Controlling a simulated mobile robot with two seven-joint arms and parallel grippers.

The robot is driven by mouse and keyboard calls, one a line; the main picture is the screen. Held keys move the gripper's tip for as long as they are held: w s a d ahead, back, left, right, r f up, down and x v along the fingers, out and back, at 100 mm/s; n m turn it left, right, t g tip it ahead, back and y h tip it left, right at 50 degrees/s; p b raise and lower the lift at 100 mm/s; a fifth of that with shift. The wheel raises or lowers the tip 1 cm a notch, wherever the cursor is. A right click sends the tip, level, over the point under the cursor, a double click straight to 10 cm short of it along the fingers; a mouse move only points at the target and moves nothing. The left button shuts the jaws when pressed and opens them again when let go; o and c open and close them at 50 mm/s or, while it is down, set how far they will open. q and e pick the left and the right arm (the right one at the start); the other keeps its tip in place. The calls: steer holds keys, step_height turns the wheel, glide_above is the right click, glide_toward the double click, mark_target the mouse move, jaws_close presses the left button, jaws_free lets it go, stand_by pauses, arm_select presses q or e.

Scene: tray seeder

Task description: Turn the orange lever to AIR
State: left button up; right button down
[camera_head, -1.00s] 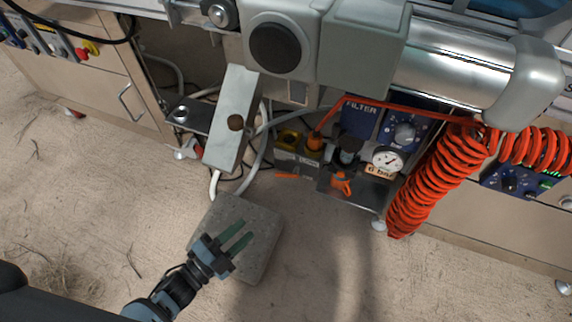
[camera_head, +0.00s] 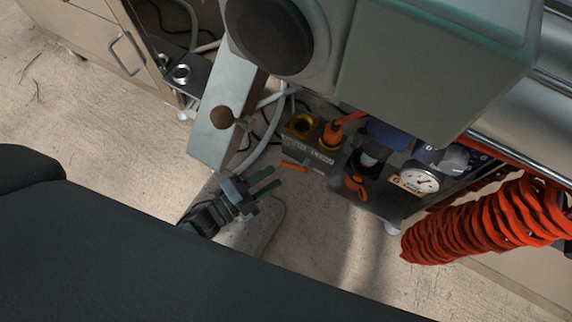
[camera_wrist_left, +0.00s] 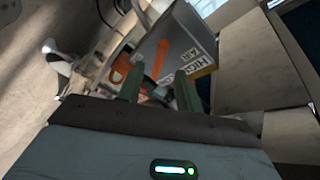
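The orange lever (camera_head: 294,167) is a short bar on the near side of a grey valve box (camera_head: 306,152) with pale labels. In the left wrist view the lever (camera_wrist_left: 160,58) stands roughly upright in the picture, left of labels that seem to read HIGH and AIR (camera_wrist_left: 187,54). My left gripper (camera_head: 274,178) is open and empty, its green fingers pointing toward the lever, just short of it. In the left wrist view the lever shows between the fingertips (camera_wrist_left: 159,76); contact does not show. My right gripper is not in view.
A tilted pale plate with a brown knob (camera_head: 222,118) stands to the left.

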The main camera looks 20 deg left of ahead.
arm_select(q)
steer(key=b+x, duration=0.1)
steer(key=x, duration=0.4)
steer(key=shift+w+d+b, duration=0.1)
steer(key=shift+w+b, duration=0.1)
steer(key=shift+b, duration=0.1)
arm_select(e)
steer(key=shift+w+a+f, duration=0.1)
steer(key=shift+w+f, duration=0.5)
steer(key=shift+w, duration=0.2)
